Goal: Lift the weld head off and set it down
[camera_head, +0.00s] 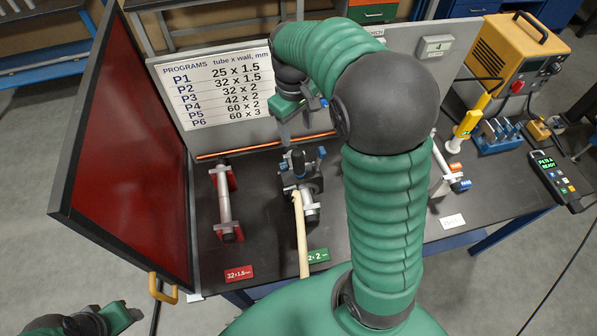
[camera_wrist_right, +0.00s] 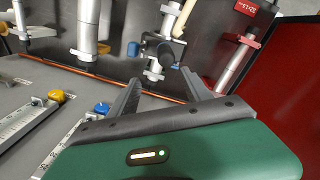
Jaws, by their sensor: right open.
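What looks like the weld head (camera_head: 298,170), a dark clamp body with blue parts, sits on a short grey tube in the middle of the bench. A tan hose-like piece (camera_head: 302,235) runs from it to the bench's front edge. It also shows beyond my fingers in the right wrist view (camera_wrist_right: 160,47). My right gripper (camera_head: 294,128) is above and behind it, fingers apart and empty; the fingers (camera_wrist_right: 160,82) show apart in the wrist view too. My left gripper (camera_head: 125,313) is at the lower left, far from the bench fixtures; its opening is unclear.
A tube on red supports (camera_head: 225,200) stands left, beside a dark red screen (camera_head: 130,150). A copper rod (camera_head: 265,145) lies along the back panel. A yellow power unit (camera_head: 515,60) and handheld pendant (camera_head: 553,178) are right. My right arm hides the bench's middle right.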

